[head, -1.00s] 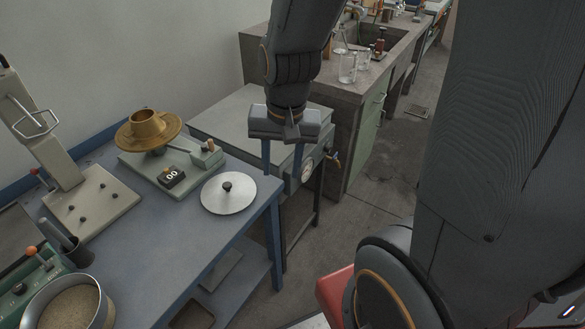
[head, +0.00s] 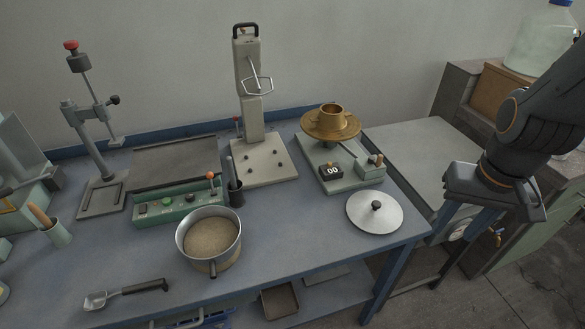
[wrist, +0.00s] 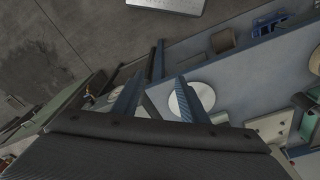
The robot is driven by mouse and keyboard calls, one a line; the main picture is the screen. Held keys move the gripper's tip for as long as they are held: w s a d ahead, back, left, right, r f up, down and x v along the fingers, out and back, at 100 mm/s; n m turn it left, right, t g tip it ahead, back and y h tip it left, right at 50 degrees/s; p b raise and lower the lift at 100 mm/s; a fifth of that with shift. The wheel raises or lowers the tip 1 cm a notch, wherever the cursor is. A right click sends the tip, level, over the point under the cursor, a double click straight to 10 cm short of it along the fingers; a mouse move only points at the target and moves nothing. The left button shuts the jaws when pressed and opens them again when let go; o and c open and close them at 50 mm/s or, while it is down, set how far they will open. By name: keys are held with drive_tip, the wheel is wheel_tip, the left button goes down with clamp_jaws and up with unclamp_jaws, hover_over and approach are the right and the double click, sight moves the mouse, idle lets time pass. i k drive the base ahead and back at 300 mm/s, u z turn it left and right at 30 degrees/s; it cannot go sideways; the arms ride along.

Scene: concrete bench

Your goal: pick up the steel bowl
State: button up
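A round steel vessel (head: 209,239), the only bowl-like steel thing I make out, stands near the front of the blue bench in the head view. It is filled with tan, grainy material, and a short dark stub shows at its front. My gripper (head: 467,224) is well to its right, past the bench's right end, pointing down. Its two blue fingers are apart with nothing between them. The wrist view also shows the spread, empty gripper (wrist: 157,82). I cannot surely pick out the bowl there.
A steel lid (head: 374,212) with a black knob lies at the bench's right end. A scale (head: 341,168) carries a brass dish (head: 331,124). A green control box (head: 178,206) stands behind the bowl, a dark cup (head: 236,193) beside it. A scoop (head: 125,292) lies front left.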

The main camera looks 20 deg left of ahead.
sight(208, 236)
drive_tip(key=u, duration=2.1)
drive_tip(key=k, duration=0.4)
drive_tip(key=z, duration=0.6)
drive_tip(key=i, duration=0.55)
drive_tip(key=u, duration=1.35)
